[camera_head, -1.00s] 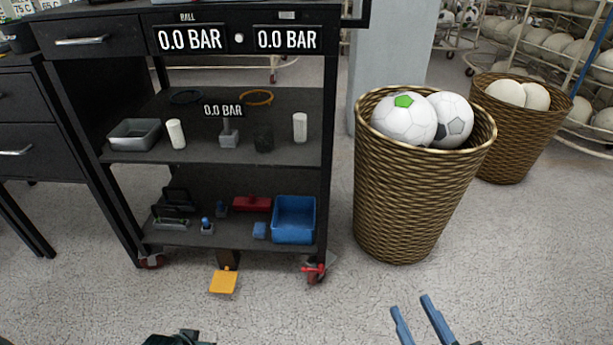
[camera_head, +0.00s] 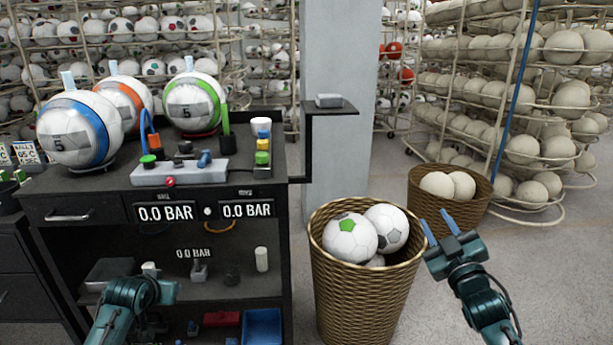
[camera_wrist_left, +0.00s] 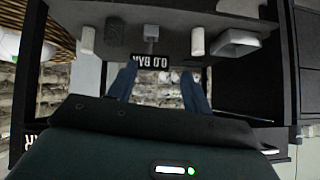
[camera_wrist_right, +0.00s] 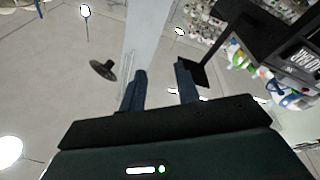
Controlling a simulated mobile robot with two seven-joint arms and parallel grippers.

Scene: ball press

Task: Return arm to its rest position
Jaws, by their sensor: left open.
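My right gripper (camera_head: 439,228) is raised at the right in the head view, with two blue fingers apart and nothing between them. It hangs in front of the rear wicker basket, right of the near basket. Its spread fingers also show in the right wrist view (camera_wrist_right: 160,76). My left arm (camera_head: 130,298) is at the lower left in the head view, in front of the black cart; its fingertips are hidden there. In the left wrist view my left gripper (camera_wrist_left: 158,82) has its fingers apart and empty, pointing at the cart's shelf.
The black cart (camera_head: 105,178) carries several balls and a white valve block (camera_head: 180,174) on top. A near wicker basket (camera_head: 365,290) holds soccer balls; a rear basket (camera_head: 470,188) holds plain balls. A grey pillar (camera_head: 340,90) and ball racks stand behind. Floor at right is clear.

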